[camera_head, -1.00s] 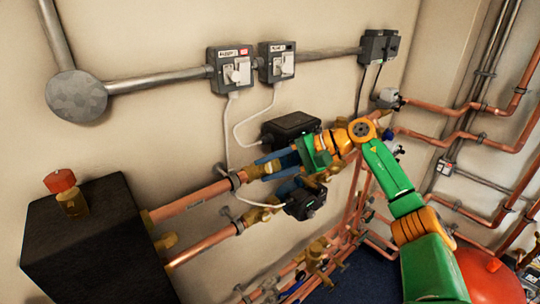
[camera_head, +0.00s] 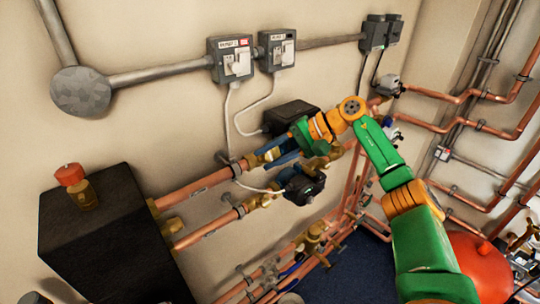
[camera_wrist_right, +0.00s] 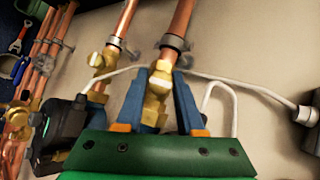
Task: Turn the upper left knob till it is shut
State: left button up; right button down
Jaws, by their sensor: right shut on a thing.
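The upper left knob (camera_wrist_right: 156,92) is a brass valve part on the upper copper pipe, left of the black pump in the head view. Its brass body (camera_head: 256,159) shows there, though my gripper covers part of it. My right gripper (camera_head: 274,154) reaches it from the right. In the right wrist view, the blue fingers of my right gripper (camera_wrist_right: 160,82) stand on both sides of the brass, shut on it. The exact handle angle is hard to see between the fingers. My left gripper is in neither view.
The upper black pump (camera_head: 290,117) sits right behind my gripper, and a lower pump (camera_head: 304,186) is just below. White cables run close by. A black box (camera_head: 105,235) with a red-capped valve (camera_head: 72,180) stands left. Switch boxes (camera_head: 230,60) are on the wall above.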

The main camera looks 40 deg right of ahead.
jog(key=c, duration=0.5)
grip_release()
jog(key=b+v, duration=0.1)
jog(key=v, duration=0.6)
